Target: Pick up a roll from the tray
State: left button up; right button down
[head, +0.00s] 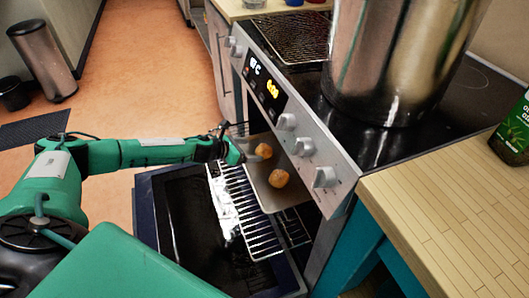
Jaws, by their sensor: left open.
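Two round brown rolls lie on the tray (288,196), which rests on the rack inside the open oven. The nearer roll (279,178) is fully in view. The farther roll (264,150) is close to my left gripper (240,145), which reaches in from the left over the rack. My left gripper is open, and its jaws are small in the view. I cannot tell whether a finger touches the farther roll. The back of the tray is hidden under the oven's control panel. My right gripper is not in view.
The oven door (185,225) is folded down below my left arm. A wire rack (252,222) sticks out over it. The knobbed control panel (290,115) overhangs the tray. A large steel pot (395,60) stands on the hob. A wooden counter (430,200) is at right.

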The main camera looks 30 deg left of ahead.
aim_at(259, 150)
pick_arm(q)
jog(key=x, duration=0.2)
jog(key=b+x, duration=0.1)
jog(key=x, duration=0.1)
jog(key=shift+w+d+f, duration=0.1)
jog(key=shift+d+f, duration=0.05)
jog(key=shift+d, duration=0.25)
jog(key=shift+w+d+f, duration=0.2)
jog(key=shift+w, duration=0.2)
jog(key=c, duration=1.1)
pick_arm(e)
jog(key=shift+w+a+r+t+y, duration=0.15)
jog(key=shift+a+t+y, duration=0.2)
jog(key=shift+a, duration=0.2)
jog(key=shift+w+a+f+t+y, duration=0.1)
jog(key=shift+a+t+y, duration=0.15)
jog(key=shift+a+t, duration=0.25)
